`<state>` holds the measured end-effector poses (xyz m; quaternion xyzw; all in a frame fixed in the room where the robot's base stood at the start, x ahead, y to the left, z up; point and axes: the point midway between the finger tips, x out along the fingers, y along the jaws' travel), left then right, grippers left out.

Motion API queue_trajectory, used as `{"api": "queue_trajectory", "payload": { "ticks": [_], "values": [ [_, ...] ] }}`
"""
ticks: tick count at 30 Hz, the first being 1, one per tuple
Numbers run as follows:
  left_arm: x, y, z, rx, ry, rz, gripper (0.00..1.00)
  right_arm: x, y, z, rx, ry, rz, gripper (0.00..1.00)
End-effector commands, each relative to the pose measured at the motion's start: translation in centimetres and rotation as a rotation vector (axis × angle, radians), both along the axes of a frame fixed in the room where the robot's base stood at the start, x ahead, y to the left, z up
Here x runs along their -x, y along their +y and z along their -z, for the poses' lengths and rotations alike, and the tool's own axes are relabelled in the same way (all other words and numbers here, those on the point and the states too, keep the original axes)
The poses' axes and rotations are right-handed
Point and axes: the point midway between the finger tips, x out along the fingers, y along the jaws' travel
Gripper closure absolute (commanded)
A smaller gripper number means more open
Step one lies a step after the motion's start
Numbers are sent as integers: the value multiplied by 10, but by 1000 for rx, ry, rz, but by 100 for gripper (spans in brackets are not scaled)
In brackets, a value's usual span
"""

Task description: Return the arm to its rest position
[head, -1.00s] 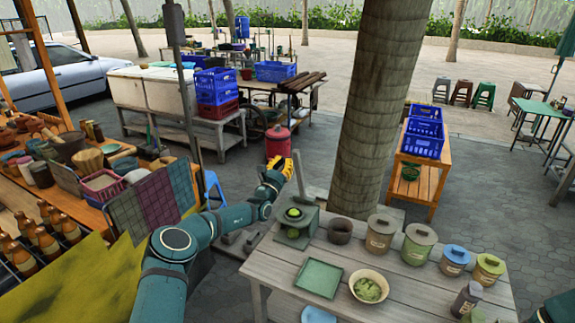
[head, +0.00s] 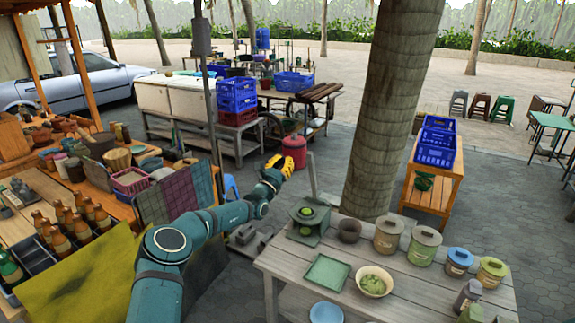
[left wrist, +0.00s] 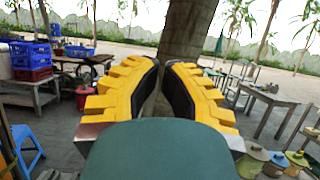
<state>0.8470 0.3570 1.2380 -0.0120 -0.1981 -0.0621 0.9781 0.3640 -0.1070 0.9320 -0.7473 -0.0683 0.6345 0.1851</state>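My left arm reaches in from the bottom left of the head view, over the gap between the stall and the grey wooden table (head: 400,262). Its yellow left gripper (head: 279,166) points away from me, beyond the table's back left corner and in front of a red canister (head: 294,151). In the left wrist view the two yellow fingers of the left gripper (left wrist: 162,65) stand slightly apart, with a narrow gap and nothing between them. The gripper is empty and touches nothing that I can see. My right gripper is not in view.
A thick trunk (head: 393,100) rises behind the table. The table carries a dark clay bowl (head: 349,231), a green tray (head: 326,271), a bowl of green food (head: 374,281) and several lidded jars. Bottles and a checked cloth (head: 165,200) are left of my arm.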

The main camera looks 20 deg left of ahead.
Motion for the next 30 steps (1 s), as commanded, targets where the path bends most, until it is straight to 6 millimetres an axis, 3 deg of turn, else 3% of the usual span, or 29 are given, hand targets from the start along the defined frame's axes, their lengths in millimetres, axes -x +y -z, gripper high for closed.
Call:
{"api": "queue_trajectory", "payload": {
  "ticks": [5,8,11,13,17,21,27,30],
  "values": [
    [0,1,-1,-1,1,1,100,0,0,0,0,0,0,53],
    [0,-10,3,-19,12,22,100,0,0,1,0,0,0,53],
    [1,-42,19,-84,49,85,100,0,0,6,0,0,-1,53],
    [5,-77,37,-160,91,156,100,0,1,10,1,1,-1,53],
    [24,-151,85,-350,181,314,100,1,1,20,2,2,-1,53],
    [61,-219,144,-580,271,483,100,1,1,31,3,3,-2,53],
    [140,-286,237,-951,366,719,100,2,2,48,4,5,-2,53],
    [188,-303,284,-1158,390,833,100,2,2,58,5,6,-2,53]
  ]
}}
